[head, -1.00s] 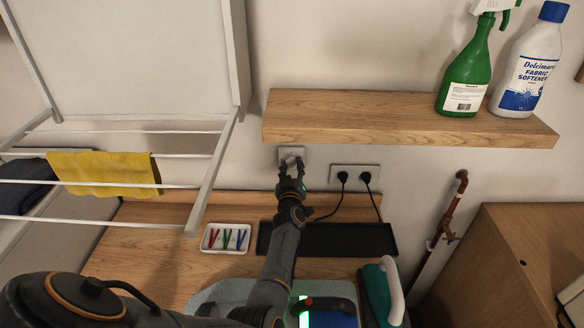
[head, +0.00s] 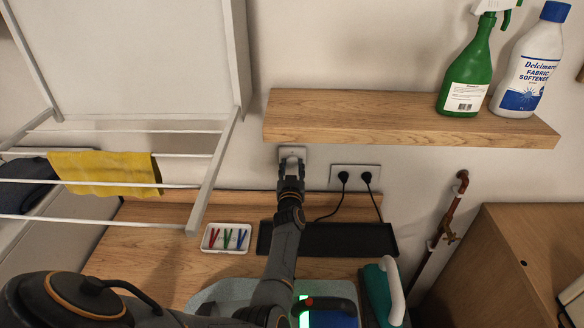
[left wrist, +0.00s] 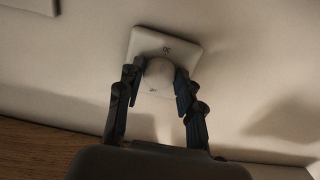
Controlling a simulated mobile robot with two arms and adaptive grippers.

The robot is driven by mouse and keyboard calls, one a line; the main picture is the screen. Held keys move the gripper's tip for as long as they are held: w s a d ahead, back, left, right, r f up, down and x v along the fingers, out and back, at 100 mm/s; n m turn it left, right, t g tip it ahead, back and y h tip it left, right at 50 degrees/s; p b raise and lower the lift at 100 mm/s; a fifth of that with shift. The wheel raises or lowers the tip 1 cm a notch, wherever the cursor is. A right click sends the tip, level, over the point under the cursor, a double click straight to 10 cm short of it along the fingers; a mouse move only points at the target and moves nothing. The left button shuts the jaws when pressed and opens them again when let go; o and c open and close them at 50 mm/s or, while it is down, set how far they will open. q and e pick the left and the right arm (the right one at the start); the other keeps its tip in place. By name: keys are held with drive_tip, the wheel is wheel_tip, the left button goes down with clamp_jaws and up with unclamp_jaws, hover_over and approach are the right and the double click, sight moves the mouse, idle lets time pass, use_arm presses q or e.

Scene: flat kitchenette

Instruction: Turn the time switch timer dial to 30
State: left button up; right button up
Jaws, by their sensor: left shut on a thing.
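The time switch is a white square plate (head: 291,152) on the wall below the wooden shelf. In the left wrist view its plate (left wrist: 183,43) has a round white dial (left wrist: 158,76) with small dark marks, too small to read surely. My left gripper (head: 291,166) is at the switch with its fingers shut on the dial. In the left wrist view the gripper (left wrist: 158,90) has one finger on each side of the dial. In the head view the gripper hides the dial and the lower plate. My right gripper is not in view.
A wooden shelf (head: 400,117) juts out just above the switch, with a green spray bottle and a softener bottle on it. A double socket (head: 355,177) with two black plugs is close on the right. A drying rack (head: 214,170) with a yellow cloth stands at left.

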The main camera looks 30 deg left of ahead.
use_arm(q)
drive_tip(key=shift+f, duration=0.1)
drive_tip(key=o, duration=1.1)
